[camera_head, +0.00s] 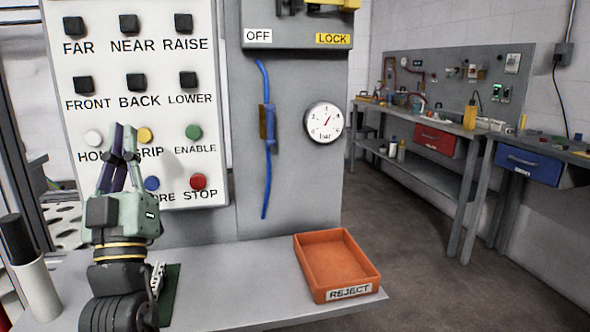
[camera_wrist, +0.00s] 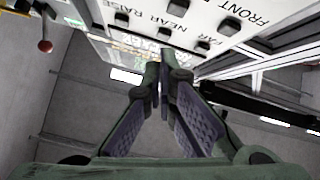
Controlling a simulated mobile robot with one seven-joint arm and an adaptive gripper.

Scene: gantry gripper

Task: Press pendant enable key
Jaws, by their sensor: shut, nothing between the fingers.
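The pendant (camera_head: 110,60) is a white upright panel with rows of labelled keys. Its enable key (camera_head: 194,132) is a round green button at the right, above the word ENABLE and above the red stop key (camera_head: 198,181). My gripper (camera_head: 124,135) is shut and empty, pointing up in front of the lower left of the pendant, left of the enable key. It hides parts of the labels there. In the wrist view my gripper (camera_wrist: 160,62) has its tips together, with the pendant (camera_wrist: 200,25) at the top; I cannot make out the enable key there.
White (camera_head: 93,137), yellow (camera_head: 144,135) and blue (camera_head: 152,184) keys surround my gripper. An orange reject tray (camera_head: 312,283) stands on the grey bench (camera_head: 235,275). A black-topped white cylinder (camera_head: 38,290) stands at left.

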